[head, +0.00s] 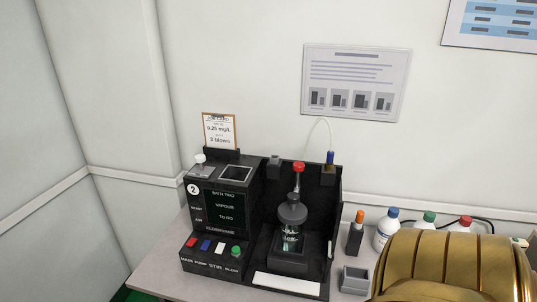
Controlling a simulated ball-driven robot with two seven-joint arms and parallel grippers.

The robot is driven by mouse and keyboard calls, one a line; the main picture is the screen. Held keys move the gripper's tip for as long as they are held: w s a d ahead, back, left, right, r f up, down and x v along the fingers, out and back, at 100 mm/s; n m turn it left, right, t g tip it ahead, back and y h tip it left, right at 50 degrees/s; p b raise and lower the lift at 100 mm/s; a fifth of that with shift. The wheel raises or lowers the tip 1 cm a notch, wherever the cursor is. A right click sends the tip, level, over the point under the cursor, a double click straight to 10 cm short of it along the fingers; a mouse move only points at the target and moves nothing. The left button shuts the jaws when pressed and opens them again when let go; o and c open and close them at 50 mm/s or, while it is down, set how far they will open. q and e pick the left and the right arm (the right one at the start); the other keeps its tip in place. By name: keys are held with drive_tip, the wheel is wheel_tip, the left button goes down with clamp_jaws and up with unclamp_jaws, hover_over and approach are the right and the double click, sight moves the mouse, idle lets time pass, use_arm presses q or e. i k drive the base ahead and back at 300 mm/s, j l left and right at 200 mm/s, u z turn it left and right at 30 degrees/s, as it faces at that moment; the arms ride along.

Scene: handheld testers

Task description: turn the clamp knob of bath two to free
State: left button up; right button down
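Bath two is a black unit with a round "2" badge and a small dark screen (223,208) reading "BATH TWO". On its right is an open-fronted black bay (327,212) holding a dark-capped glass vessel (291,236). A red knob (298,167) tops an upright rod above the vessel. A white knob (200,158) stands on the unit's top left. I cannot tell from its markings which knob is the clamp knob, nor its setting. Neither of my grippers is in view.
Red, blue, white and green buttons (235,250) line the unit's front. An orange-topped marker (357,226) in a dark holder, a grey open box (355,280) and several capped bottles (386,229) stand to the right. A clipboard (219,130) stands behind. Little bare table shows.

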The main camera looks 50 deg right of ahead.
sight(298, 167)
drive_tip(key=z, duration=1.9)
